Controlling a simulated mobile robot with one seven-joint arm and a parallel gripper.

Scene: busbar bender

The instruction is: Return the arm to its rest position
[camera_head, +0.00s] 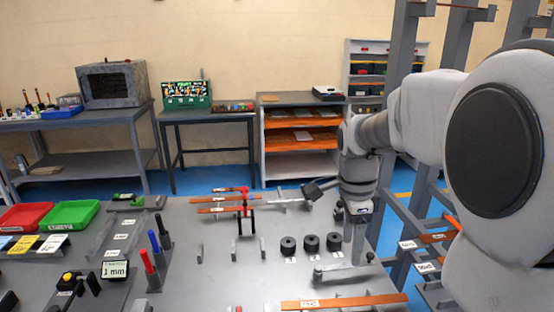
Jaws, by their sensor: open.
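My arm comes in from the right, large and close to the camera. Its forearm reaches left and its wrist turns down over the right part of the grey workbench (215,262). My gripper (356,232) is at the lower end of the wrist, pointing down, to the right of three black cylinders. It is open, and I see nothing held in it. Its fingers are small and hard to make out here.
Near my gripper stand the black cylinders (311,243), a dark-headed lever (319,189) and a copper bar (345,301). Copper bars on a grey rack (430,240) stand at the right. Red (24,216) and green (70,214) trays sit left.

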